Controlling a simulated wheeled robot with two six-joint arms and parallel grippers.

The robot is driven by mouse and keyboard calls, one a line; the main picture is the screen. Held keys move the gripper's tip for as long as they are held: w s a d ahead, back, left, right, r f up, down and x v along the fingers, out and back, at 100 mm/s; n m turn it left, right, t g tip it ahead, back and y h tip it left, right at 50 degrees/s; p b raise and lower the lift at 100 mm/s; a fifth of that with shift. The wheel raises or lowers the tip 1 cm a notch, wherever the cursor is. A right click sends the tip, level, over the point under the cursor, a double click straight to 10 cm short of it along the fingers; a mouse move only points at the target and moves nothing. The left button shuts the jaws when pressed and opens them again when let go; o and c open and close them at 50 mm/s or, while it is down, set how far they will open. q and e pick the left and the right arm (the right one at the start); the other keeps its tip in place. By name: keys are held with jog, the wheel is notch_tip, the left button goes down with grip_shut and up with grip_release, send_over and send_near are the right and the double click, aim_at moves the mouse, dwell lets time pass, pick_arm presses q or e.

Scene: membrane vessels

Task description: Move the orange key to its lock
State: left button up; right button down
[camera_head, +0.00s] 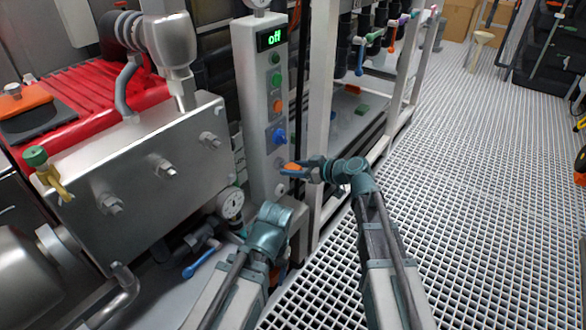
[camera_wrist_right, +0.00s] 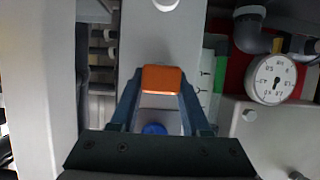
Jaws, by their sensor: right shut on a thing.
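The orange key (camera_head: 292,167) is held between the fingers of my right gripper (camera_head: 298,170), in front of the lower part of the grey control column (camera_head: 254,110). In the right wrist view the orange key (camera_wrist_right: 163,78) sits between the two fingertips (camera_wrist_right: 160,92). The column has an orange round fitting (camera_head: 277,105) below two green ones, and a blue knob (camera_head: 279,135) under it. Which fitting is the lock I cannot tell. The held key appears lower than the blue knob. My left arm ends at the bottom middle; its fingers are hidden.
A white frame post (camera_head: 322,120) rises close on the right. The grating floor (camera_head: 480,200) is open further right.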

jog(key=shift+w+a, duration=0.4)
jog(key=shift+a, duration=0.1)
dwell(0.8)
jog(key=shift+c, duration=1.5)
grip_release()
jog(key=p+v, duration=0.5)
jog(key=v, duration=0.9)
jog(key=shift+f, duration=0.15)
